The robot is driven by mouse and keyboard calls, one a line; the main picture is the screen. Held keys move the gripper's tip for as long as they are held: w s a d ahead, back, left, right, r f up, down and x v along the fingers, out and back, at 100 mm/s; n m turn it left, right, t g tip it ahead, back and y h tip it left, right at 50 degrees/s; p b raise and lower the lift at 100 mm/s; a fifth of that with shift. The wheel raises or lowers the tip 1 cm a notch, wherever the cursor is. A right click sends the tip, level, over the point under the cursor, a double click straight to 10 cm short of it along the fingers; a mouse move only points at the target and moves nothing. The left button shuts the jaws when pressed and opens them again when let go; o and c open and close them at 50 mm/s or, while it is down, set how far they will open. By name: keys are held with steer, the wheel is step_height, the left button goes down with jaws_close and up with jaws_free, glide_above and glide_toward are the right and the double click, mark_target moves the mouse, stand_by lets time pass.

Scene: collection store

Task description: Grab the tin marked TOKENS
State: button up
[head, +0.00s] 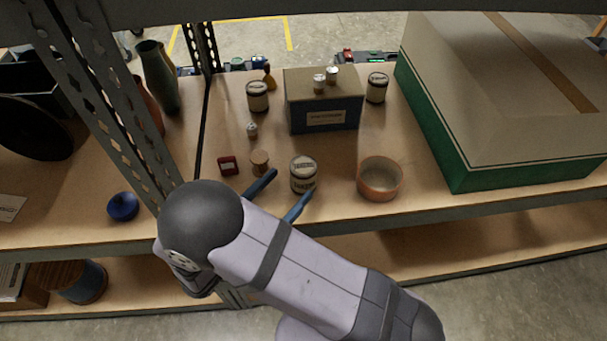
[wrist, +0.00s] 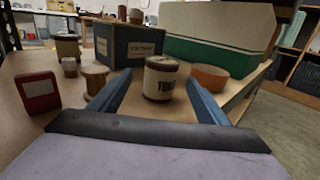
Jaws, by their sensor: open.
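A cream tin with dark bands (head: 303,174) stands upright near the shelf's front edge. Its dark lettering begins with T but is too blurred to read whole. In the wrist view the tin (wrist: 161,82) is framed by the two blue fingers. My gripper (head: 288,188) is open and empty, low over the shelf, with the tin at or just beyond its fingertips; I see no contact. Two similar tins, one at the back left (head: 257,97) and one at the back right (head: 376,88), have labels I cannot read.
A wooden spool (head: 260,161) and a small red box (head: 228,166) stand left of the tin. An orange bowl (head: 380,180) is to its right. A dark labelled box (head: 325,112) is behind, and a large green-sided box (head: 450,150) fills the right. A metal upright (head: 120,110) stands left.

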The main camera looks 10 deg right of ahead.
mark_target(303, 171)
steer(key=shift+p+x, duration=0.3)
steer(key=shift+x, duration=3.15)
steer(key=shift+s+r, duration=0.1)
steer(key=c, duration=1.4)
